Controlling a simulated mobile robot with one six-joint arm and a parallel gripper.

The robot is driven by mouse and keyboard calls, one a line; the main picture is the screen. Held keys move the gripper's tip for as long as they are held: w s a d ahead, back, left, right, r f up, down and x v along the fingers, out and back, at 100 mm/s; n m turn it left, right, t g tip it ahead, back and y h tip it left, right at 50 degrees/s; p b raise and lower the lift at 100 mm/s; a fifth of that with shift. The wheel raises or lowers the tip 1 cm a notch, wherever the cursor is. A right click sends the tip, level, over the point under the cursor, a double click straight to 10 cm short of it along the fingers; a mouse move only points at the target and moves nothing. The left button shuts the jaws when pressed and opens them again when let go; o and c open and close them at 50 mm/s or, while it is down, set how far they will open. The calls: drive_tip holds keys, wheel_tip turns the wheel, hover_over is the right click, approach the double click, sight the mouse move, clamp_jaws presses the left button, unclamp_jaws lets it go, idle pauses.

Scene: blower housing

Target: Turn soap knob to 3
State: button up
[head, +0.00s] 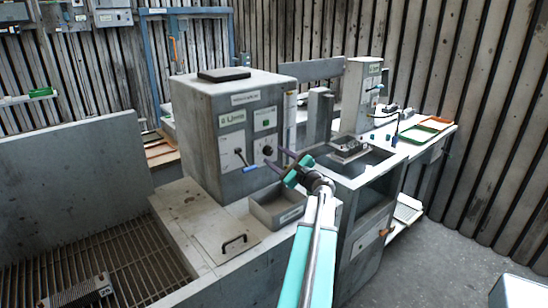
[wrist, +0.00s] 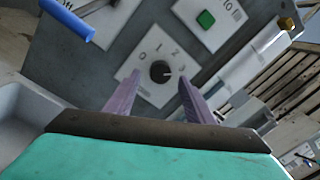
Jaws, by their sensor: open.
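The soap knob (wrist: 160,71) is a small round black knob on a pale plate with the digits 0, 1, 2 and 3 around it. A light mark shows on its right side; I cannot tell exactly which digit it points to. In the head view the knob (head: 267,150) is on the front of the grey box, right of the blue-handled lever. My gripper (wrist: 160,76) is open, with one purple finger on each side of the knob in the wrist view. It also shows in the head view (head: 276,160), close to the panel. I see no clear contact with the knob.
A blue-handled lever (wrist: 68,18) is at the upper left in the wrist view, and a green button (wrist: 206,19) is at the upper right. An open grey tray (head: 262,212) lies below the panel in the head view. A grated basin (head: 95,260) is at the left.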

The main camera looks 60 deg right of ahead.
drive_tip(key=b+v, duration=0.2)
drive_tip(key=v, duration=0.9)
drive_tip(key=shift+s, duration=0.2)
drive_tip(key=shift+s+a+f, duration=0.1)
